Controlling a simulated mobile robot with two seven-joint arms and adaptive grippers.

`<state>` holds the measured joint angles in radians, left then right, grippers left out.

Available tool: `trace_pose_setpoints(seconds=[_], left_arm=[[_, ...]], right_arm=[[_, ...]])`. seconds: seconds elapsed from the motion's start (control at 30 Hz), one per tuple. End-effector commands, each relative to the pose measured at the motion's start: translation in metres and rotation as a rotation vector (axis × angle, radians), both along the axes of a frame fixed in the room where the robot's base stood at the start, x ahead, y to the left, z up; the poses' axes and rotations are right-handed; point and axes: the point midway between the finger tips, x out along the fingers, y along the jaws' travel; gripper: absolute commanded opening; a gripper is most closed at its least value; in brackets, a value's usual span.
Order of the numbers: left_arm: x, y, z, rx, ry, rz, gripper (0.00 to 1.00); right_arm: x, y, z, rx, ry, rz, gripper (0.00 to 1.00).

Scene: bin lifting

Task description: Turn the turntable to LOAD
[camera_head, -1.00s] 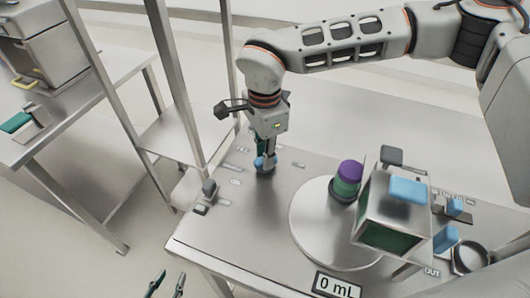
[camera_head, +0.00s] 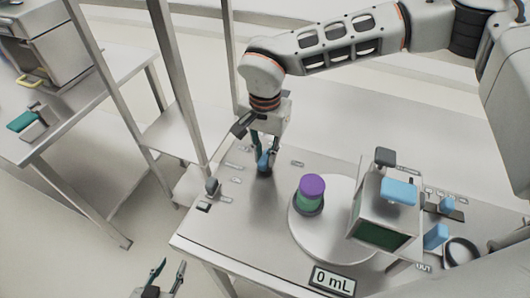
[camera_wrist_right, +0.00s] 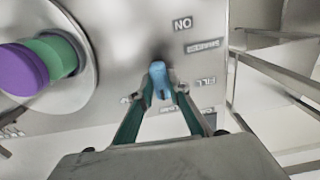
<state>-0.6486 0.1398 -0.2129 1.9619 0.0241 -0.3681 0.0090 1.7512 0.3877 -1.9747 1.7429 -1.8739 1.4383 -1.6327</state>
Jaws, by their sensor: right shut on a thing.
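The turntable (camera_head: 318,240) is a round pale metal disc set in the steel table. A green container with a purple cap (camera_head: 312,187) stands upright at its left part; both also show at the left of the right wrist view. My right gripper (camera_head: 265,158) points down and is shut on a blue knob (camera_wrist_right: 160,82) on the table, left of the turntable. Labels surround the knob, one reading ON; others are hard to read. My left gripper (camera_head: 169,270) is open and empty, low in front of the table.
A boxy metal machine (camera_head: 388,213) with a blue top block stands over the right part of the turntable. A 0 mL display (camera_head: 332,280) sits at the table's front. Blue blocks and a round dish lie at the right. Metal posts (camera_head: 180,80) rise on the left.

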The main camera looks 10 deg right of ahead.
Motion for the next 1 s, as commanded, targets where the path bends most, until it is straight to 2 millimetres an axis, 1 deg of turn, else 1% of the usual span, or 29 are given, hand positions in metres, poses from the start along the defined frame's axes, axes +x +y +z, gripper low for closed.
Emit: trace_pose_setpoints(seconds=[0.53,0.57,0.6,0.63,1.0], left_arm=[[-0.0006,0.0002,-0.0003,0.001,0.002,0.000,0.33],[-0.0006,0.0002,-0.0003,0.001,0.002,0.000,0.33],[-0.0005,0.0003,-0.0002,0.000,0.002,0.001,0.33],[-0.0005,0.0003,-0.0001,0.000,0.002,0.001,0.33],[-0.0003,0.0007,0.0016,0.001,0.000,0.000,0.33]], right_arm=[[-0.0002,0.0001,-0.0001,0.001,0.001,0.027,0.00],[-0.0002,0.0001,-0.0001,0.001,0.001,0.027,0.19],[-0.0002,0.0000,-0.0001,0.001,0.001,0.027,0.29],[-0.0002,0.0001,-0.0001,0.001,0.001,0.027,0.33],[0.0002,0.0001,0.0022,0.001,-0.001,0.026,0.33]])
